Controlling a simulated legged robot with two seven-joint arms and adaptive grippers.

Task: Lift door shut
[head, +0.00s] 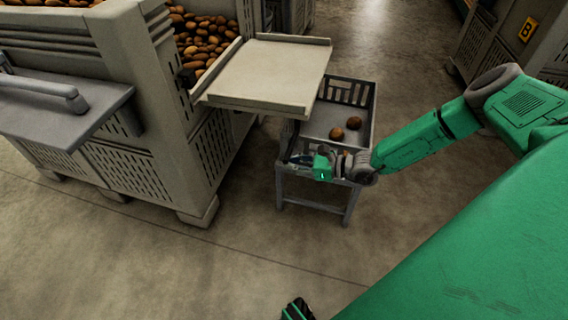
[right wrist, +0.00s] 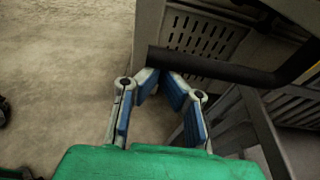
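The door is likely the pale, flat flap with raised side rims (head: 270,72), which sticks out about level from the side of the big potato crate (head: 185,140). My right gripper (head: 292,160) is below and in front of it, at the near edge of the small stand. In the right wrist view its blue-padded fingers (right wrist: 158,74) lean in towards each other. Their tips are by the left end of a dark bar (right wrist: 225,70). Whether they touch the bar or hold it, I cannot tell.
A grey slatted tray (head: 345,120) with a few potatoes (head: 353,122) sits on a low stand (head: 316,207) under the flap. A grey side shelf (head: 70,105) is on the left. Another crate (head: 500,45) stands at right. The concrete floor in front is clear.

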